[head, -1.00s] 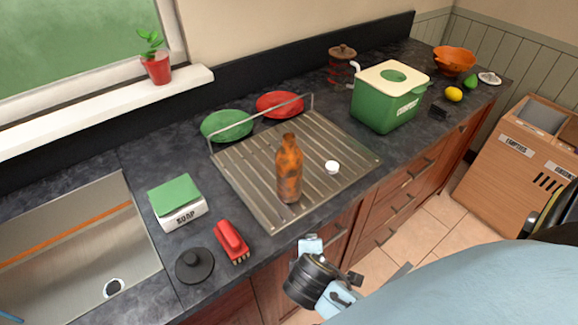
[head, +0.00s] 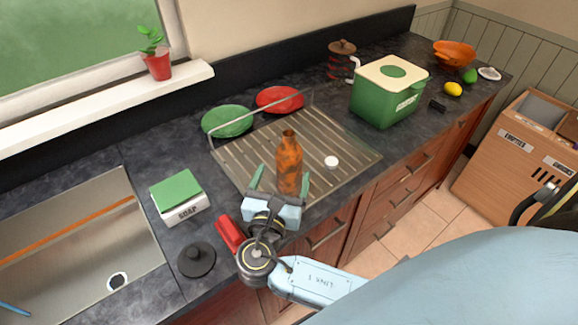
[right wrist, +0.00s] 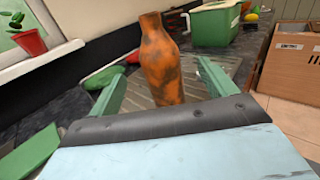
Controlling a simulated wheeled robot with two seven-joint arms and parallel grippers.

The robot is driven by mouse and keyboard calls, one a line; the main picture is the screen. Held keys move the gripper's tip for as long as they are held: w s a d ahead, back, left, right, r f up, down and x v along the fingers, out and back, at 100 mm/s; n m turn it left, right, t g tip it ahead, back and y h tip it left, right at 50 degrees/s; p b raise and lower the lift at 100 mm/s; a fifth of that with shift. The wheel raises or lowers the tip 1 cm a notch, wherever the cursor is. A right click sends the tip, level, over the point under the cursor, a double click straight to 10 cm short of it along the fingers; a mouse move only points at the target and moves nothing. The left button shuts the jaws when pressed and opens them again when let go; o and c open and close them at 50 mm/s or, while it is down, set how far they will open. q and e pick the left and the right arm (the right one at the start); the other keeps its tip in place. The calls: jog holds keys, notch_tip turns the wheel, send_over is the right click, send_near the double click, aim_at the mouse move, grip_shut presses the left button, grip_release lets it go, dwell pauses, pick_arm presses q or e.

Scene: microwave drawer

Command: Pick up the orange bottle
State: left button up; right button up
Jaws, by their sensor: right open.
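The orange bottle (head: 289,158) stands upright on the metal drying rack (head: 235,163); its surface is mottled with dark patches. My right gripper (head: 280,182) is open at the near side of the bottle, its green fingers pointing at it. In the right wrist view the bottle (right wrist: 160,62) rises between the two fingers (right wrist: 160,88), with a gap on each side. My left gripper does not show in any view.
A small white cap (head: 331,162) lies on the rack right of the bottle. Green (head: 227,121) and red (head: 280,99) plates stand behind. A red brush (head: 229,233), soap box (head: 179,197) and black lid (head: 196,260) lie left of my arm. A green compost bin (head: 388,95) stands right.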

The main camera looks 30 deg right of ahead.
aim_at(291, 149)
jog(key=x, duration=0.5)
jog(key=p+x, duration=0.1)
jog(key=x, duration=0.4)
jog(key=shift+a+f, duration=0.1)
jog(key=shift+f, duration=0.15)
jog(key=c, duration=1.3)
